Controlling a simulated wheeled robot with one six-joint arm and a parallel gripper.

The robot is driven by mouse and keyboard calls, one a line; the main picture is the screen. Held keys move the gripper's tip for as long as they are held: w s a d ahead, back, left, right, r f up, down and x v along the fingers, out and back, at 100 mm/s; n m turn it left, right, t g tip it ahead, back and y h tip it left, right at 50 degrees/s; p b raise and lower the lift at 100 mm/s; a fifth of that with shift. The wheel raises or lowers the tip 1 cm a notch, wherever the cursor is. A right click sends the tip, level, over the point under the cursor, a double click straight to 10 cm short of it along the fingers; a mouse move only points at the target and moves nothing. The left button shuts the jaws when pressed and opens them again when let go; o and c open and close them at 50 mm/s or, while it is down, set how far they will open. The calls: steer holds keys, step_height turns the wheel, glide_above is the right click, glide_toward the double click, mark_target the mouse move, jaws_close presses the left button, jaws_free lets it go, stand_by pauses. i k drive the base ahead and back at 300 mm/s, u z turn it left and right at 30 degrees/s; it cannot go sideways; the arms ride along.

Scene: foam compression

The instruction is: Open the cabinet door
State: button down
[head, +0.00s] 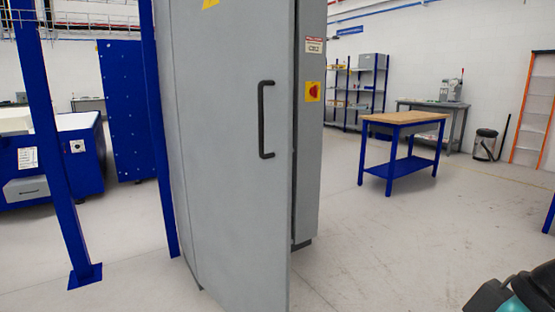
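The tall grey cabinet door (225,190) fills the middle of the head view. A black vertical bar handle (261,120) is on it near its right edge. The door's right edge stands out from the grey cabinet body (309,170) behind it, with a dark gap between them, so the door looks ajar. The inside of the cabinet is hidden behind the door. Only a teal and black part of my own arm shows at the bottom right corner, well apart from the handle. My gripper is not visible.
A red and yellow switch (312,92) is on the cabinet's side. A blue post (50,140) stands to the left. A blue workbench with a wooden top (405,117) stands to the right, with shelves (357,90) behind. The floor (400,245) right of the cabinet is clear.

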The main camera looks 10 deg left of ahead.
mark_target(234, 60)
steer(key=u, duration=0.1)
steer(key=i, duration=1.1)
steer(key=z, duration=0.35)
